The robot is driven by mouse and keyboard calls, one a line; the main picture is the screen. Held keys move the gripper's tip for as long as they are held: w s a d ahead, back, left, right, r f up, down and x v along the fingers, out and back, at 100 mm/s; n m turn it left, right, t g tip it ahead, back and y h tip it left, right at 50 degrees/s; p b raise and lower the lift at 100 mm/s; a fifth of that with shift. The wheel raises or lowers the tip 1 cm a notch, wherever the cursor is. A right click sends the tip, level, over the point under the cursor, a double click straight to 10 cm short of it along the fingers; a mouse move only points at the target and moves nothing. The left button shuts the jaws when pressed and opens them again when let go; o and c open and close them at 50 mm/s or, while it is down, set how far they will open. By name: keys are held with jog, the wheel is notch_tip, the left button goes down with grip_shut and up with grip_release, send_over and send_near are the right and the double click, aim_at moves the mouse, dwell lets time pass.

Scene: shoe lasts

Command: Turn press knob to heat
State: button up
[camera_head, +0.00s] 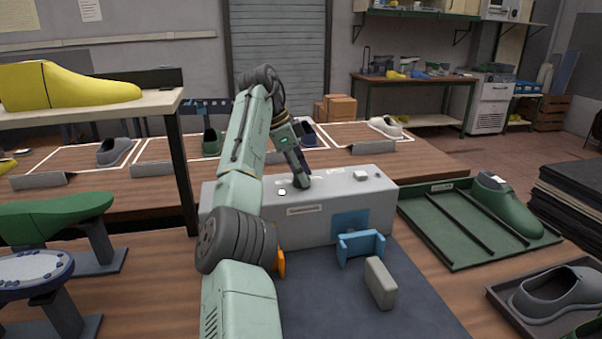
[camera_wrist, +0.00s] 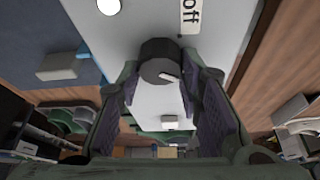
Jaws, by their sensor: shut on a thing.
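The grey press housing (camera_head: 325,222) stands on the bench in the middle of the head view. Its top also shows in the wrist view (camera_wrist: 150,20). The dark round knob (camera_wrist: 160,52) has a white pointer mark and sits between my fingers in the wrist view. A white label reading "off" (camera_wrist: 191,14) lies on the housing beside the knob. My gripper (camera_head: 302,181) points down at the housing top and is shut on the knob. In the head view the fingers hide most of the knob.
A blue bracket (camera_head: 361,246) and a beige block (camera_head: 380,282) stand in front of the press. A green tray (camera_head: 450,240) with a green shoe last (camera_head: 506,205) is to its right. A shelf with a yellow last (camera_head: 65,87) stands at left.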

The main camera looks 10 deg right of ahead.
jog(key=shift+m, duration=0.5)
jog(key=o, duration=1.2)
jog(key=shift+c, duration=0.2)
jog(key=shift+n, duration=0.4)
